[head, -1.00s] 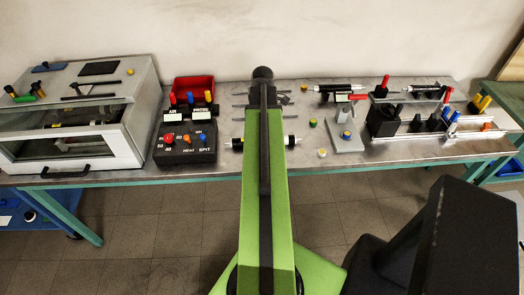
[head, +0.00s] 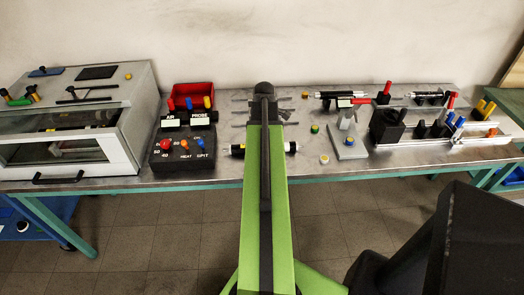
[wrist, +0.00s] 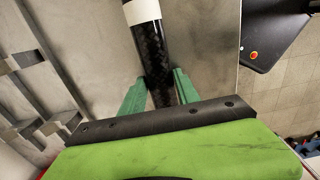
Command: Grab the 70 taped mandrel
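A dark mandrel with a pale band and light end (head: 291,147) lies crosswise near the front of the workbench, its middle hidden behind my arm. In the wrist view a glossy black carbon tube (wrist: 153,48) with a white tape band runs down between the two green fingers of my gripper (wrist: 161,80). The fingers stand on either side of the tube, with their tips very close to it. Whether they press on it is unclear. No number can be read on the tape. My gripper is hidden by the arm in the head view.
A black control box (head: 184,165) with knobs stands left of the mandrel, and a glass-fronted oven (head: 120,120) is at far left. A grey stand (head: 348,150) and a rail fixture (head: 440,138) are to the right. The bench edge is close in front.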

